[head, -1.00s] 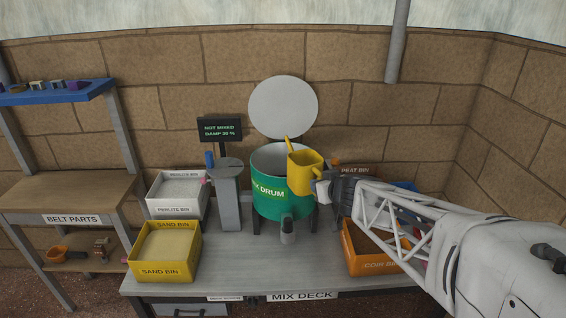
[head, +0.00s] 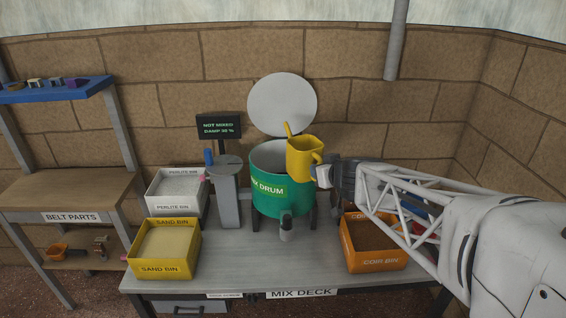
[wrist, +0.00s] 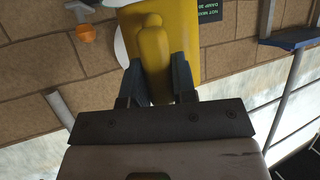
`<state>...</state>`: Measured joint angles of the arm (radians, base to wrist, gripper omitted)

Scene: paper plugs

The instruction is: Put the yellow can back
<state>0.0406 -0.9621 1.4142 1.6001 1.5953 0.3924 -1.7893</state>
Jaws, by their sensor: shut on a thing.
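The yellow can (head: 301,160) has a spout and a side handle. In the head view it is held up in front of the right side of the green mix drum (head: 268,187), above the bench and nearly upright. My gripper (head: 325,174) is shut on its handle from the right. In the wrist view the can (wrist: 188,40) fills the top middle, and the fingers of my gripper (wrist: 154,85) stand on either side of its yellow handle. The drum is open, with its round grey lid (head: 282,104) raised behind it.
The mix deck (head: 230,262) carries a yellow sand bin (head: 160,271), a white perlite bin (head: 172,208) and an orange coir bin (head: 376,263). A grey post with a screen (head: 219,128) stands left of the drum. Shelves (head: 70,195) stand at far left. The front middle of the deck is clear.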

